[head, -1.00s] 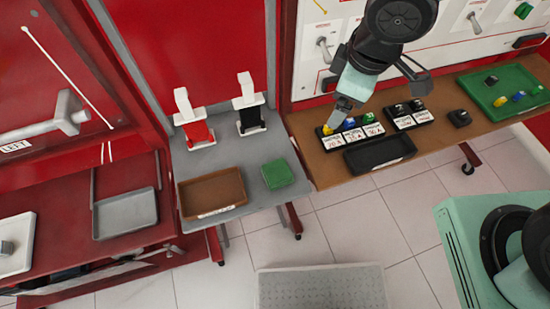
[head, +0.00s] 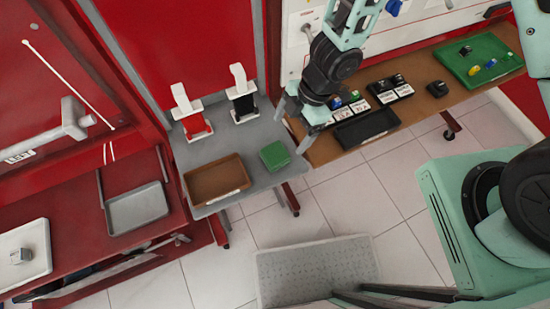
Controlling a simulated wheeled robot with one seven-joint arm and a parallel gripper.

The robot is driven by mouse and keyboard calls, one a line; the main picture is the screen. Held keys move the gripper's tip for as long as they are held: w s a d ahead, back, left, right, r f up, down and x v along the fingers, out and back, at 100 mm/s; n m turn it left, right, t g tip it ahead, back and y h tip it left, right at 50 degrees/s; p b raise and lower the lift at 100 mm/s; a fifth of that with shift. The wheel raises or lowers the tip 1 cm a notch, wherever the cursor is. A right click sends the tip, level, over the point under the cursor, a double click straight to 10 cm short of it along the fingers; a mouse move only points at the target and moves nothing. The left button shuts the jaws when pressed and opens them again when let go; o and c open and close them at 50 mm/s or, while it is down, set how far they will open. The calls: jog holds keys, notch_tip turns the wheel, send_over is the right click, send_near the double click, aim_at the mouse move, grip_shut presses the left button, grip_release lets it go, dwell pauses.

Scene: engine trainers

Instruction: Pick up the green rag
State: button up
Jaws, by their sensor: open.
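The green rag (head: 275,155) lies folded in a small square on the grey table (head: 240,141), near its right edge. My gripper (head: 292,125) is above and to the right of the rag, over the line where the grey table meets the brown one. Its fingers are spread apart with nothing seen between them. It is apart from the rag, and nothing covers the rag in this view.
A brown tray (head: 216,181) sits just left of the rag. Red and black bottles with white tops (head: 191,113) stand behind. A black tray (head: 367,126) and labelled holders are on the brown table (head: 322,152) to the right.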

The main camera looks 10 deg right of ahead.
jog(key=b, duration=0.2)
send_over(275, 154)
jog(key=d, duration=0.2)
jog(key=f, duration=0.5)
jog(key=shift+w+d, duration=0.2)
jog(key=shift+w+p+x, duration=0.2)
jog(key=shift+p+x, duration=0.1)
jog(key=shift+x, duration=2.3)
jog(key=shift+a, duration=0.1)
jog(key=c, duration=1.1)
